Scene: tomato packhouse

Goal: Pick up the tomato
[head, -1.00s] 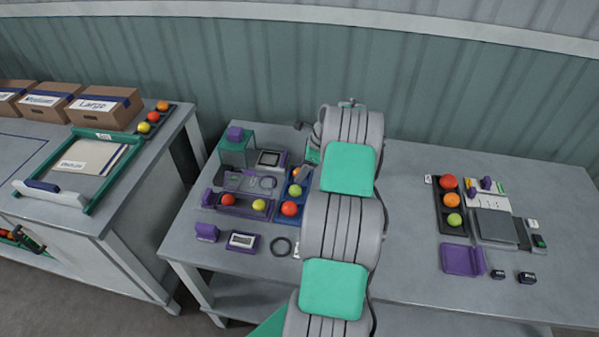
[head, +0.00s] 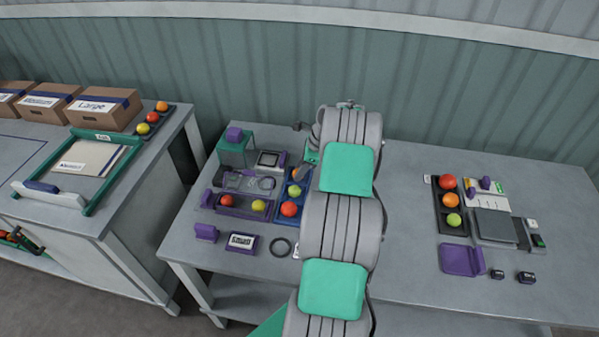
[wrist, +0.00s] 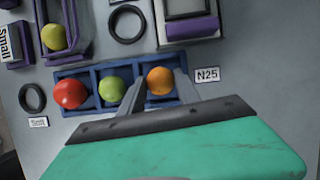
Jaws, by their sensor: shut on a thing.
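A blue three-compartment tray (wrist: 75,80) shows in the wrist view, with a red tomato (wrist: 69,93) at the left and a green tomato (wrist: 112,90) in the middle. The orange tomato (wrist: 160,80) is at the right compartment, between the two grey fingers of my gripper (wrist: 162,88), which is shut on it. I cannot tell whether it is clear of the tray floor. In the head view, the tray (head: 277,216) lies left of my arm, with my gripper (head: 301,172) at its far end. My arm hides part of the table beside it.
An N25 label (wrist: 208,75) lies right of the tray. A purple holder (head: 232,203) with red and yellow tomatoes stands left of it, with a dark ring (head: 281,247) in front. A dark tray (head: 437,206) and scale (head: 494,227) stand at the right. Table between is mostly clear.

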